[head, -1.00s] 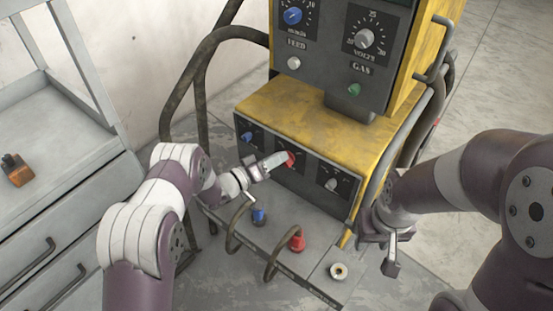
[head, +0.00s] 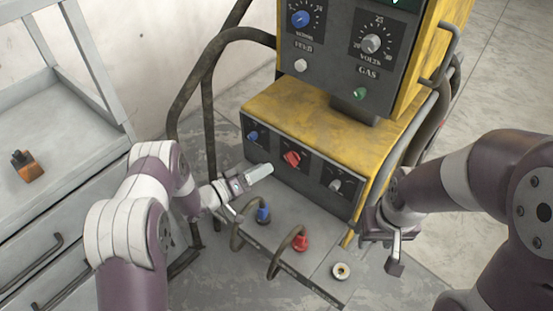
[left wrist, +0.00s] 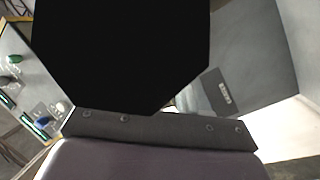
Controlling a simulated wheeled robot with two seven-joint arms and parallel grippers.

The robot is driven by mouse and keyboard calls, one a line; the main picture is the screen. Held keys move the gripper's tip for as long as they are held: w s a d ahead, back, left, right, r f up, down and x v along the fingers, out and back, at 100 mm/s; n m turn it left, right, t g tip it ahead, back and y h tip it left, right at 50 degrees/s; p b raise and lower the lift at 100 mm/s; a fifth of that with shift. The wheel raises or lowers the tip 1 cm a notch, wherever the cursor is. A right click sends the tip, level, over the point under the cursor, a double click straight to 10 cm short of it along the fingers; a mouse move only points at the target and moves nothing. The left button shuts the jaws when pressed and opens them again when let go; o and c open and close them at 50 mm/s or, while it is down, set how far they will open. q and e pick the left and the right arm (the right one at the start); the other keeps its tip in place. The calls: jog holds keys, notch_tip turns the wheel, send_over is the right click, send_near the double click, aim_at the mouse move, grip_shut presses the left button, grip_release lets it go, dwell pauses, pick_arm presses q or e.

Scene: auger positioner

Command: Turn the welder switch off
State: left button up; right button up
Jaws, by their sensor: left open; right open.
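The welder (head: 330,125) is a worn yellow and dark grey machine. Its lower panel carries a red rotary switch (head: 291,158) between a blue knob (head: 253,136) and a grey knob (head: 335,185). The red switch's grip looks tilted. My left gripper (head: 262,171) is just left of and below the red switch, apart from it. Its fingers look close together from this angle. My right gripper (head: 394,256) hangs empty to the right of the welder's lower front. In the left wrist view a black shape hides most of the scene, including the red switch.
Blue (head: 263,214) and red (head: 301,241) cable plugs stand on the ledge below the panel, beside a bare brass socket (head: 340,271). A grey drawer cabinet (head: 75,200) holds a small orange object (head: 27,166).

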pick_arm(q)
jog(key=v, duration=0.5)
dwell(0.3)
